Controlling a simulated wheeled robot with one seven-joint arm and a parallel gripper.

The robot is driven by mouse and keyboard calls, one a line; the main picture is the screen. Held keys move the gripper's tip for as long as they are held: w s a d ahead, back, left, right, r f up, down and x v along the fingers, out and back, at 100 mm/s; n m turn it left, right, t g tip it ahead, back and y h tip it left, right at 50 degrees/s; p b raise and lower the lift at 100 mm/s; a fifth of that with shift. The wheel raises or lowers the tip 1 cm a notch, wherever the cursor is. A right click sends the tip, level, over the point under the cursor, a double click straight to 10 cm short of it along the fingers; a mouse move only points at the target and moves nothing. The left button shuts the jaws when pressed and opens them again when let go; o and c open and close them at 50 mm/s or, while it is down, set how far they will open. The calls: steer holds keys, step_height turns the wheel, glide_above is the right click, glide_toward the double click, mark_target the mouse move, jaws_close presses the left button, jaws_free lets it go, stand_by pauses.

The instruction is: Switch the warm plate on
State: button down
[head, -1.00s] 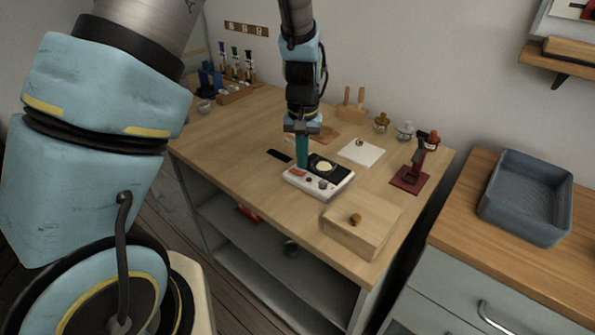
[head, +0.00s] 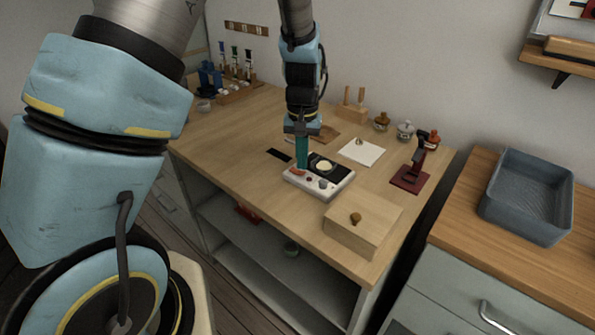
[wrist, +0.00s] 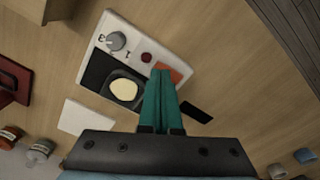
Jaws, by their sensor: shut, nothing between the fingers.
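The warm plate (head: 318,184) is a white unit on the wooden table, with a dark top and a pale yellow round patch (wrist: 124,89). In the wrist view its front strip carries a grey knob (wrist: 116,41), a small red round part (wrist: 146,57) and an orange-red switch (wrist: 179,70). My gripper (head: 302,166) has teal fingers, shut and empty, pointing down over the switch end of the unit. In the wrist view the fingertips (wrist: 161,73) overlap the edge of the switch. I cannot tell whether they touch it or which way it is set.
A wooden box with a knob (head: 361,226) stands close in front, to the right. A dark red stand (head: 410,178), a white square (head: 361,152) and several small jars are behind and to the right. A small black strip (head: 279,155) lies left of the unit.

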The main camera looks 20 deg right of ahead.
mark_target(302, 172)
steer(key=shift+f+b, duration=0.45)
steer(key=shift+f, duration=0.4)
steer(key=shift+r, duration=0.15)
steer(key=shift+r+p, duration=2.9)
steer(key=shift+r, duration=0.55)
steer(key=w+a+r+n, duration=0.1)
steer(key=a+r, duration=0.2)
steer(key=a, duration=0.5)
steer(key=w+a+r+n, duration=0.15)
steer(key=a+r, duration=0.25)
steer(key=a, duration=0.4)
steer(key=s+a+r+n, duration=0.1)
steer(key=s+a, duration=0.2)
steer(key=a, duration=0.4)
steer(key=s+a+r+n+t, duration=0.1)
steer(key=s+a+r, duration=0.1)
steer(key=a, duration=0.5)
steer(key=shift+s+t, duration=0.3)
steer(key=shift+s, duration=0.45)
